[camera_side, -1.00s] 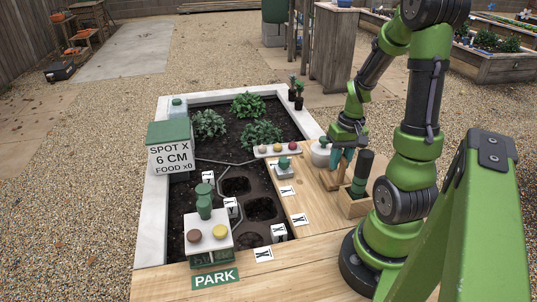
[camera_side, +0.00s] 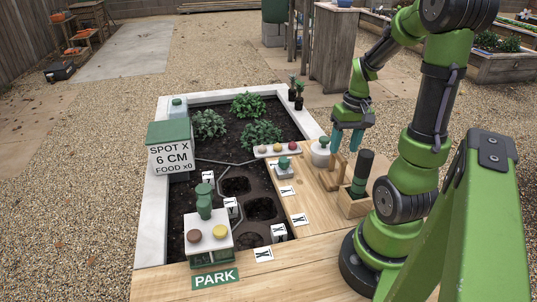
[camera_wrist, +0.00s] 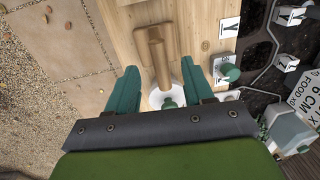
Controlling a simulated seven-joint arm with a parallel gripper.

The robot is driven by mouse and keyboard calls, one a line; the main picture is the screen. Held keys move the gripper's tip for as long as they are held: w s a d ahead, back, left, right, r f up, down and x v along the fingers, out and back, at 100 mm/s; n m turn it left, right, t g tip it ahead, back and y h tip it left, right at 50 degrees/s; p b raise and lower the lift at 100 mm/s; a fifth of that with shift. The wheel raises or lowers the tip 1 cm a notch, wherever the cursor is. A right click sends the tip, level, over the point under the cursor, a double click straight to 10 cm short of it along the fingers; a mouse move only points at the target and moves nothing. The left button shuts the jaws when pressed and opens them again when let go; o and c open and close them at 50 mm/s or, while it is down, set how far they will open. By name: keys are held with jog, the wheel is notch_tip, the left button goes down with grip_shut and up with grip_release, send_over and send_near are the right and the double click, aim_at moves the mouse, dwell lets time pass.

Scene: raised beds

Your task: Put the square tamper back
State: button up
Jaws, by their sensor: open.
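A small pale grey square block with a green knob, which looks like the square tamper (camera_side: 284,168), sits at the right edge of the soil bed in the side view. Its green knob also shows in the wrist view (camera_wrist: 230,72), right of my fingers. My gripper (camera_side: 347,142) is open and empty, raised above the wooden ledge to the right of the block. In the wrist view my gripper (camera_wrist: 163,70) has its two teal fingers apart, with an upright wooden piece (camera_wrist: 155,50) showing between and beyond them.
A round white piece with a green knob (camera_side: 320,151) stands beside my fingers. A wooden box (camera_side: 355,204) holds a dark green upright tool (camera_side: 362,170).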

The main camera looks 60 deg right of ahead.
notch_tip(320, 180, up, 6)
jog(key=w+a+r+n+t, duration=0.1)
jog(key=w+a+r+t, duration=0.1)
jog(key=a, duration=0.6)
jog(key=w+a+r+n+t, duration=0.2)
jog(key=a, duration=0.6)
jog(key=w+a+r+n+t+y, duration=0.1)
jog(key=w+a+r+n+t, duration=0.1)
jog(key=a, duration=0.6)
jog(key=shift+w+a+r, duration=0.15)
jog(key=shift+a+r, duration=0.15)
jog(key=shift+a, duration=0.1)
